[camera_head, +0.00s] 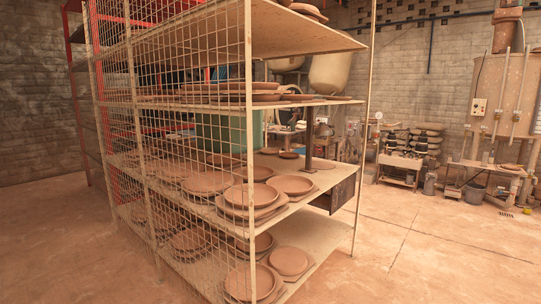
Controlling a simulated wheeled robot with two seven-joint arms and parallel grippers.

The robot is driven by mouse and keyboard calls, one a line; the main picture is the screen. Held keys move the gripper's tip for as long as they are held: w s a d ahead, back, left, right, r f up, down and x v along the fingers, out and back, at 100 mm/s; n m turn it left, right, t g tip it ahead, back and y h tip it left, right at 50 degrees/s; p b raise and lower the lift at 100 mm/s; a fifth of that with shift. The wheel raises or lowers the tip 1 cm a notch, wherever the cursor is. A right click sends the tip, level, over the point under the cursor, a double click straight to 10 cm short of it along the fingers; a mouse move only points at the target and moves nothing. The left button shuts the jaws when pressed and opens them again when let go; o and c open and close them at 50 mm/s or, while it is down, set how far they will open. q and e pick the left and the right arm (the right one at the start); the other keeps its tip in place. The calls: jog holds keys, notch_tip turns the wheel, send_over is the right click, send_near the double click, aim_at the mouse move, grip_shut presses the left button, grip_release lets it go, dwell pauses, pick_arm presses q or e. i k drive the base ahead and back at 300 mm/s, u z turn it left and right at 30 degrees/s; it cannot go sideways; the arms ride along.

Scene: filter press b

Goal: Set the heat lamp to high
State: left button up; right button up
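I cannot pick out a heat lamp or its control for certain in the head view. A dark upright post (309,136) stands on a flat base on the middle shelf, and a dark box (342,193) sits at that shelf's right edge. I cannot tell what either is. A small pale round thing (378,116) shows far back near the work tables, too small to identify. Neither of my grippers is in view.
A tall wire-sided rack (249,130) with several shelves of clay plates (252,195) fills the middle. Stacked bags (427,139), a cart (398,169) and a large tank (503,93) stand along the back wall. The floor (440,245) at right is open.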

aim_at(323, 130)
jog(key=k, duration=0.55)
jog(key=z, duration=1)
jog(key=i, duration=1.7)
jog(key=z, duration=0.95)
jog(key=i, duration=2.3)
jog(key=u, duration=0.4)
jog(key=i, duration=1.45)
jog(key=u, duration=1.8)
jog(key=i, duration=1)
jog(key=u, duration=0.55)
jog(key=k, duration=0.25)
jog(key=z, duration=0.2)
